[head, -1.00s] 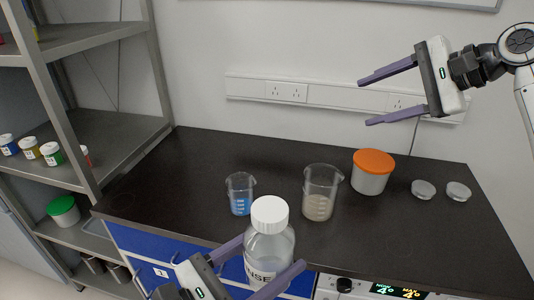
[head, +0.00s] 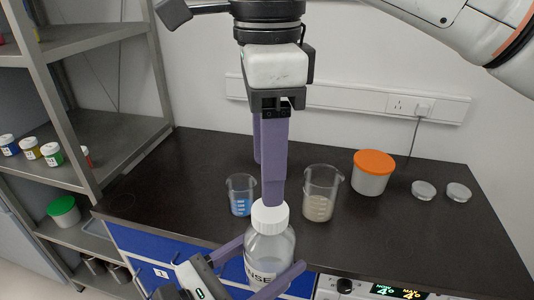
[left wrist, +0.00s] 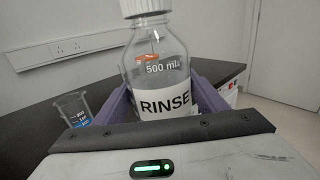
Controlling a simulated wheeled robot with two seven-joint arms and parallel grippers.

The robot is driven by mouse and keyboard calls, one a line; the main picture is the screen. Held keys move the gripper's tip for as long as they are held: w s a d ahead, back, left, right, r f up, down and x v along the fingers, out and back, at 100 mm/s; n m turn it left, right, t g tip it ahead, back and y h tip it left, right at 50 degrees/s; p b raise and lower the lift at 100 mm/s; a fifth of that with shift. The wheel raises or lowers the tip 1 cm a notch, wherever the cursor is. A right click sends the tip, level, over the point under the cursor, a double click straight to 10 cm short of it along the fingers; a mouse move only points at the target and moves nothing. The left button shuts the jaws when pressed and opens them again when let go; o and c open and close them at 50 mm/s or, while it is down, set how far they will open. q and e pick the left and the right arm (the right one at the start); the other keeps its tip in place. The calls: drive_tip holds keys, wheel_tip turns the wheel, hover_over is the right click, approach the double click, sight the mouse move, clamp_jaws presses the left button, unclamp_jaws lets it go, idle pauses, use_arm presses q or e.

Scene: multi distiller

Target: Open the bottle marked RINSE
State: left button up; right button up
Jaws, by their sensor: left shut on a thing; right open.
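The clear bottle marked RINSE (head: 268,246) has a white screw cap (head: 270,217) on it and stands upright in front of the bench edge. Its label also shows in the left wrist view (left wrist: 165,102). My left gripper (head: 270,268) is shut on the bottle's body, with one purple finger on each side. My right gripper (head: 268,190) is open and points down from above. Its fingers hang over and behind the cap, with the nearer fingertip right at the cap's top; I cannot tell whether it touches.
On the dark bench (head: 420,235) stand a beaker of blue liquid (head: 241,197), a beaker with greyish contents (head: 318,205), an orange-lidded tub (head: 371,174) and two small clear dishes (head: 440,191). Metal shelves (head: 90,130) stand at the left.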

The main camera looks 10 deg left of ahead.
hover_over(270, 248)
drive_tip(key=w, duration=0.3)
drive_tip(key=f, duration=0.5)
drive_tip(key=a+f, duration=0.1)
drive_tip(key=f, duration=0.1)
drive_tip(key=shift+f, duration=0.3)
drive_tip(key=shift+c, duration=0.4)
